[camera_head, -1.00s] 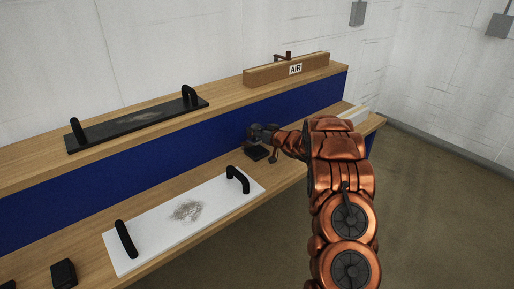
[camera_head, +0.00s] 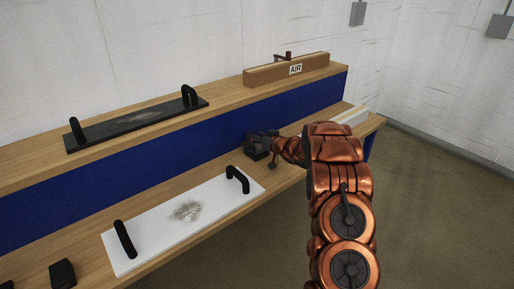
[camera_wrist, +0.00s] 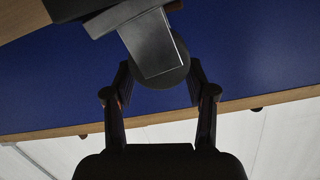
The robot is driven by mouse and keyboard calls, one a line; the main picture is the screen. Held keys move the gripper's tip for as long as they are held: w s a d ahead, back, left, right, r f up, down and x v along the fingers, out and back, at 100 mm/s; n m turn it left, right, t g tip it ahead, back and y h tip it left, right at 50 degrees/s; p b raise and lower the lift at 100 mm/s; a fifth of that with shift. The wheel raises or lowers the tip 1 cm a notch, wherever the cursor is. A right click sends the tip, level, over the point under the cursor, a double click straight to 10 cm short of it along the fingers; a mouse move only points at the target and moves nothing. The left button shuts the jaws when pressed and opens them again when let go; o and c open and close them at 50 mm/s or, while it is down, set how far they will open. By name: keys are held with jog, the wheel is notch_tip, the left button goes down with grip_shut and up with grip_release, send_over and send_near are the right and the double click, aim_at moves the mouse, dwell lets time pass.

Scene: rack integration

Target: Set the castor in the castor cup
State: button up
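In the wrist view the castor (camera_wrist: 152,42) shows as a grey, flat-faced part with a dark round edge. It is between the two fingertips of my gripper (camera_wrist: 158,70), which appear to touch its sides. A dark block, likely the castor cup (camera_wrist: 75,8), is close against the castor at the top of that view. In the head view my gripper (camera_head: 262,140) is low over the dark cup (camera_head: 257,154) on the lower bench. The castor cannot be made out there, and whether it is seated in the cup is hidden.
A white board with black handles (camera_head: 150,232) lies on the lower bench, left of the cup. A small black block (camera_head: 63,273) is at the near left. The upper shelf holds a dark panel (camera_head: 110,133) and a wooden AIR block (camera_head: 262,76). A blue riser (camera_head: 120,183) stands behind.

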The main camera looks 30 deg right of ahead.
jog(key=o, duration=0.3)
jog(key=shift+o, duration=0.2)
jog(key=v, duration=1.2)
dwell(0.4)
